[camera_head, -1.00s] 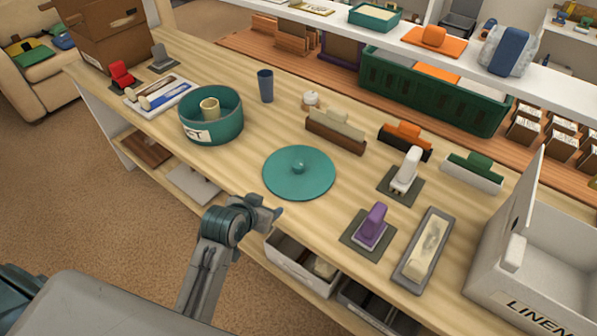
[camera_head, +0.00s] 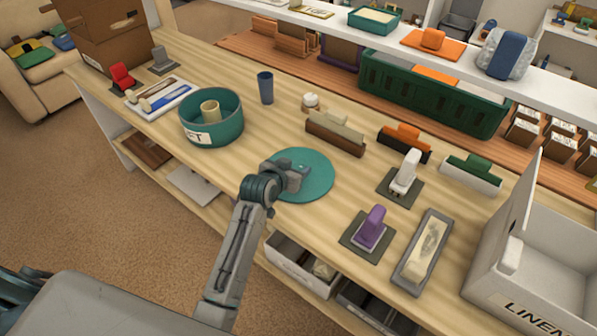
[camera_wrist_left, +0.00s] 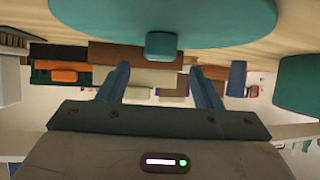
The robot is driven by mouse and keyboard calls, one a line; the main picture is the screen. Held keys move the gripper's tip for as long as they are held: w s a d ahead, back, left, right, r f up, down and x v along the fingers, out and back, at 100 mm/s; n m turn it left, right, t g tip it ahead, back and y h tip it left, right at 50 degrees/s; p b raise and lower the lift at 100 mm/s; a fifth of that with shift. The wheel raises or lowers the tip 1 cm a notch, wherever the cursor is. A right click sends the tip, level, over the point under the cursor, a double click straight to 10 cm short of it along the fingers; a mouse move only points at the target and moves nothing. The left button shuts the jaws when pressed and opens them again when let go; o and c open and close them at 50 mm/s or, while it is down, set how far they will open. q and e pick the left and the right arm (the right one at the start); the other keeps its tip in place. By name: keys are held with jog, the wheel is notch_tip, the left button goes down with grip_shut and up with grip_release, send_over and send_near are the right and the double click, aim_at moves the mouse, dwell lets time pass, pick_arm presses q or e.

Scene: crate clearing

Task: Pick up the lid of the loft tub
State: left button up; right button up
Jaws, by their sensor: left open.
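The teal round lid (camera_head: 312,185) lies flat on the wooden table, its knob partly hidden by my left gripper in the head view. My left gripper (camera_head: 297,172) is above the lid, open and empty. In the left wrist view the lid (camera_wrist_left: 220,12) fills the top, and its knob (camera_wrist_left: 161,46) hangs in line with the gap between the open fingers (camera_wrist_left: 163,82), just beyond them. The teal tub (camera_head: 222,132) stands open to the left, with a beige cylinder inside and a label ending in "FT". My right gripper is not in view.
A dark blue cup (camera_head: 265,87) and a small white-and-tan jar (camera_head: 311,102) stand behind the lid. A brown block holder (camera_head: 335,138) is to its right rear. A purple stamp-like object (camera_head: 371,228) and a white box (camera_head: 530,270) stand further right.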

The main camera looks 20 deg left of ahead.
aim_at(297, 167)
pick_arm(q)
jog(key=x, duration=0.3)
jog(key=shift+f+p, duration=0.4)
jog(key=shift+w+f, duration=0.35)
jog(key=shift+w, duration=0.05)
jog(key=shift+c, duration=0.9)
jog(key=c, duration=0.9)
jog(key=shift+r, duration=0.1)
